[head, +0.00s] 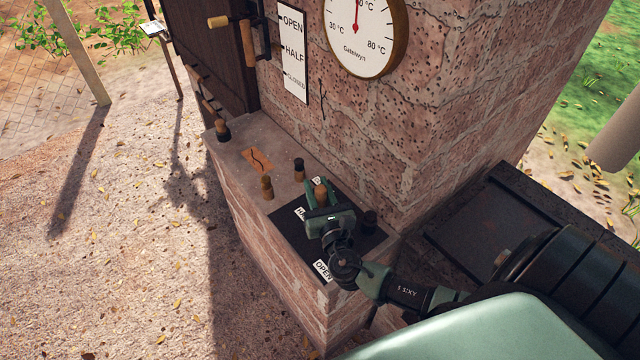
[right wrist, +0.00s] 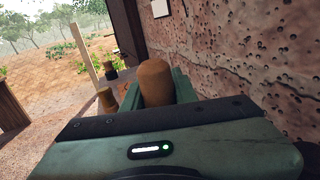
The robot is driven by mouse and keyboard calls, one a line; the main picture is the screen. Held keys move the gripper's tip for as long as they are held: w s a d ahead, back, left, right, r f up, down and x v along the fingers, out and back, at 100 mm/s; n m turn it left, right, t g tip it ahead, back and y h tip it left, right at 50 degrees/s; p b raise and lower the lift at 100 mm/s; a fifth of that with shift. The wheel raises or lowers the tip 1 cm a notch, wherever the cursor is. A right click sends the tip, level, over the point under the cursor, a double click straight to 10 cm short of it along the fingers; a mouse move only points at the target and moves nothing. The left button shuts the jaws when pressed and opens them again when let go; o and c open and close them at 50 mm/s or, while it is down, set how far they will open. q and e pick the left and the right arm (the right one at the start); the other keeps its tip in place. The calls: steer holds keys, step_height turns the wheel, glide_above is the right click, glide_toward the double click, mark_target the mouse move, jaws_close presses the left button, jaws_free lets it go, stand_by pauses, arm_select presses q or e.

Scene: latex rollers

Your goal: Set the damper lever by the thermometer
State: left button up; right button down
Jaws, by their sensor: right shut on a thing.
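The thermometer (head: 365,38) is a round white dial in a brown rim on the brick wall, its top cut off. Its red needle points almost straight up. My right gripper (head: 319,194) is shut on an upright wooden handle (right wrist: 156,82) above a black plate (head: 290,217) on the ledge. The plate has an OPEN label (head: 322,270) at its near end; other small labels are partly covered by my gripper. My left gripper is not in view.
Several pegs stand on the ledge, among them a wooden one (head: 267,187), a dark-topped one (head: 299,169) and one at the far corner (head: 222,130). The gravel at left is open.

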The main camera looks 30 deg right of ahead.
mark_target(323, 203)
steer(key=c, duration=1.1)
jaws_free()
steer(key=shift+s, duration=0.3)
steer(key=b+v, duration=0.1)
steer(key=v, duration=0.6)
steer(key=shift+s+a+b, duration=0.1)
steer(key=shift+b, duration=0.2)
